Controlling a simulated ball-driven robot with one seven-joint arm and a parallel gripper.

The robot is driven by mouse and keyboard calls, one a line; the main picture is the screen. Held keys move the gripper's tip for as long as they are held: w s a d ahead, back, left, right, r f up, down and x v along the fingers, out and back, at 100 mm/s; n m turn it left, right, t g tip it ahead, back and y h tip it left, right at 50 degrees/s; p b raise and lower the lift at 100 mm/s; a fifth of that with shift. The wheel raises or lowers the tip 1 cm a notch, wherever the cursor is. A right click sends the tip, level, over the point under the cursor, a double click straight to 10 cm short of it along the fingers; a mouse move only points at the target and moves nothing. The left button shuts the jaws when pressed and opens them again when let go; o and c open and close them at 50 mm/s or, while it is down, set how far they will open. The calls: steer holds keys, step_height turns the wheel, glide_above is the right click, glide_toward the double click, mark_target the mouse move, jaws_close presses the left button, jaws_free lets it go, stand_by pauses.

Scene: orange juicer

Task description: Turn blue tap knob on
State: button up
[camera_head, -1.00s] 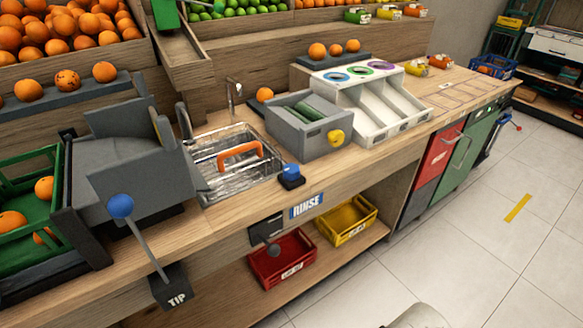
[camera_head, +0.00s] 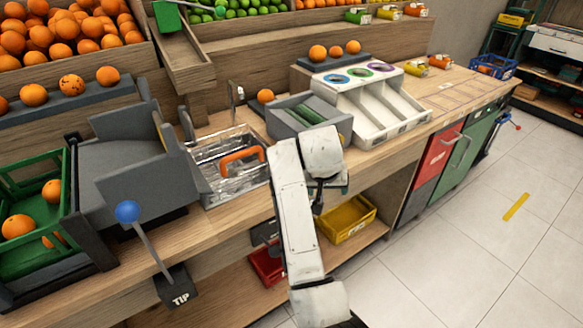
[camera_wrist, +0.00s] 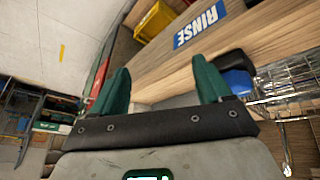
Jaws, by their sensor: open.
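The blue tap knob (camera_wrist: 238,82) shows at the right of the wrist view, on its dark mount at the counter's edge beside the metal sink (camera_head: 205,182). In the head view my arm hides the knob. My gripper (camera_wrist: 160,72) is open, its two green fingers apart with nothing between them. The knob lies just outside the right finger in the wrist view, and I cannot tell whether they touch. The blue RINSE sign (camera_wrist: 201,24) is on the counter front, beyond the fingers.
A blue-knobbed lever (camera_head: 127,212) marked TIP is at the left. Yellow (camera_head: 345,220) and red (camera_head: 266,266) bins are on the shelf below. The floor at right is clear.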

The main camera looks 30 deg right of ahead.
steer(key=w+a+r+m+y, duration=0.1)
steer(key=w+a+r, duration=0.5)
steer(key=w+r, duration=0.3)
steer(key=p+x, duration=0.1)
steer(key=x, duration=1)
steer(key=shift+w, duration=0.1)
steer(key=shift+a, duration=0.1)
steer(key=shift+c, duration=0.2)
steer(key=c, duration=1)
